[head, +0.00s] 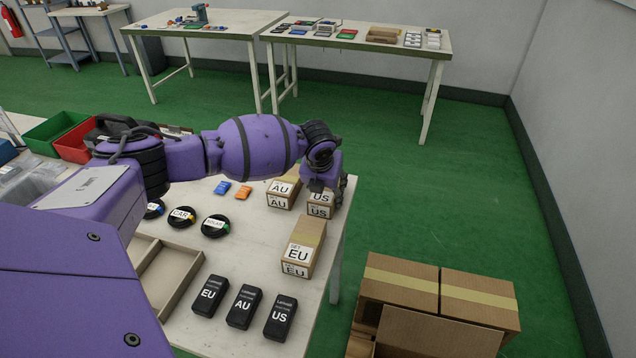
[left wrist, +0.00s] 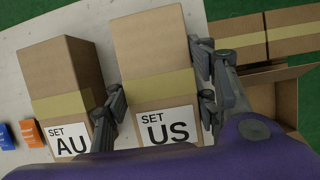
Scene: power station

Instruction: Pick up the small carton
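The small cardboard carton marked US (head: 319,204) stands near the table's far right corner. It fills the middle of the left wrist view (left wrist: 153,60), with its white "SET US" label facing me. My left gripper (head: 329,186) is at this carton from above. In the left wrist view its fingers (left wrist: 160,92) lie on either side of the carton, very close to its faces; I cannot tell whether both press on it. A like carton marked AU (head: 281,196) stands just left of it, and one finger sits between the two. A carton marked EU (head: 302,250) stands nearer. My right gripper is out of view.
Black EU, AU and US boxes (head: 243,306) stand at the table's front, beside an open tray (head: 170,277). Labelled round coils (head: 215,226) lie behind. Large cardboard boxes (head: 440,300) stand right of the table. Green floor (head: 430,200) beyond is clear.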

